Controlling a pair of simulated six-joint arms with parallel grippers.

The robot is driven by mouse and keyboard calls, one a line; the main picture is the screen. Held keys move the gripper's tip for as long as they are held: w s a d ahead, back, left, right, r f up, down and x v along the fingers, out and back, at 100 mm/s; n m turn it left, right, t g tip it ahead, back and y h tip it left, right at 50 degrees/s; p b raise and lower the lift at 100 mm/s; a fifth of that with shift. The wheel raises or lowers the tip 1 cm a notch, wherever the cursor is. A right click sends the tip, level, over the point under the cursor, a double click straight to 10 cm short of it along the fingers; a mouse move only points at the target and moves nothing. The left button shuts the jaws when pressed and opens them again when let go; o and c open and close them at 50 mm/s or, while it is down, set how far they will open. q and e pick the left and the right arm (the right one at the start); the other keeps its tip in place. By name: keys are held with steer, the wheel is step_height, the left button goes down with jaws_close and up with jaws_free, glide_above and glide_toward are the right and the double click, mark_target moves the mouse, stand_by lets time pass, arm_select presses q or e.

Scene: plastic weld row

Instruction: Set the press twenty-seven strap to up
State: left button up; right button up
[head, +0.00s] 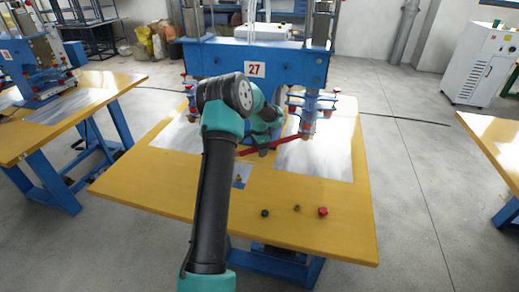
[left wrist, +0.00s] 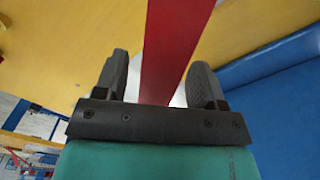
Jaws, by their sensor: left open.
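The press twenty-seven (head: 255,58) is a blue machine with a "27" label, standing at the back of a yellow table. Its strap (head: 284,142) is a long red band that runs low in front of the press, slightly slanted, rising to the right. My left gripper (head: 263,150) is at the strap, partly hidden by my own arm. In the left wrist view the strap (left wrist: 172,50) passes between the two dark fingers of the open gripper (left wrist: 160,85), with a gap showing on each side. My right gripper is out of view.
The yellow table (head: 165,193) carries pale metal plates. A dark button (head: 264,213), a small brass-coloured button (head: 297,208) and a red button (head: 323,211) sit near its front edge. Blue clamps with red knobs (head: 309,110) stand right of the gripper.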

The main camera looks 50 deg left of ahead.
arm_select(q)
step_height(320, 180, up, 17)
steer(key=shift+r, duration=0.2)
stand_by(0.5)
